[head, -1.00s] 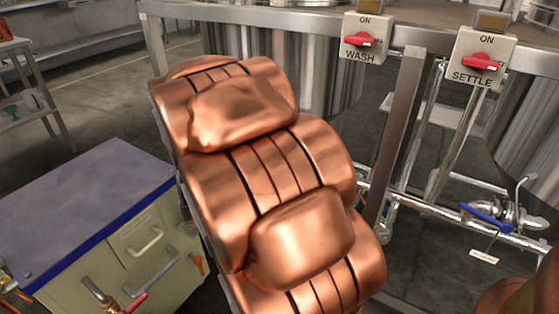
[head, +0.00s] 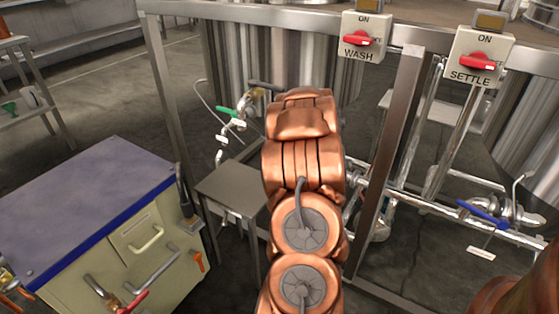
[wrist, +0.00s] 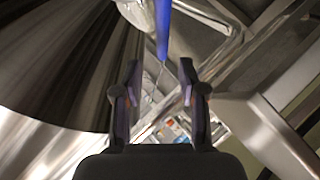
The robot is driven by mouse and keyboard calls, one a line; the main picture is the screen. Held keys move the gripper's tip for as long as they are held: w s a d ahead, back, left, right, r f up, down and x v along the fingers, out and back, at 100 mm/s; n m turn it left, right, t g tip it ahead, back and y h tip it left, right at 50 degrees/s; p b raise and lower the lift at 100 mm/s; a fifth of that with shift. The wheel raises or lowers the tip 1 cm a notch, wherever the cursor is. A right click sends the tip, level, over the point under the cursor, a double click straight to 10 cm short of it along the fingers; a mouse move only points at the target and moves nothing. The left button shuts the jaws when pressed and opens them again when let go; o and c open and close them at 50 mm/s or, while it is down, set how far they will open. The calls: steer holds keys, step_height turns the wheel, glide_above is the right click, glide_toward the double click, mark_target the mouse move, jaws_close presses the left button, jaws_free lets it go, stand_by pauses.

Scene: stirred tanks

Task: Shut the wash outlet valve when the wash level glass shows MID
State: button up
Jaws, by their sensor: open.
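The wash tank (head: 285,60) is the steel vessel behind the WASH switch box (head: 361,40). In the wrist view, my gripper (wrist: 160,70) is open and empty. A blue valve lever (wrist: 163,30) hangs just beyond the fingertips, in line with the gap between them and apart from both fingers. A shiny pipe is beside it. I cannot tell from the head view which valve this is, since my arm hides that area and my gripper. I cannot make out the wash level glass or any MID mark in these frames.
A SETTLE switch box (head: 479,57) is at the right, with another blue lever (head: 484,214) on the pipework below. A green-handled valve (head: 226,112) is left of my arm. A small grey table (head: 226,188) and blue-topped cabinet (head: 95,200) stand at the left. Frame posts flank the arm.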

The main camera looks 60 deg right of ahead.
steer(key=shift+s+d+f+n+t+b, duration=0.1)
steer(key=shift+s+f+n+t+b, duration=0.2)
steer(key=shift+f+t, duration=0.3)
steer(key=shift+s+f+n+t+b, duration=0.15)
steer(key=shift+f+n+t, duration=0.25)
steer(key=shift+t, duration=0.4)
steer(key=shift+b+x, duration=1)
steer(key=shift+x, duration=2.85)
steer(key=shift+c, duration=0.2)
jaws_close()
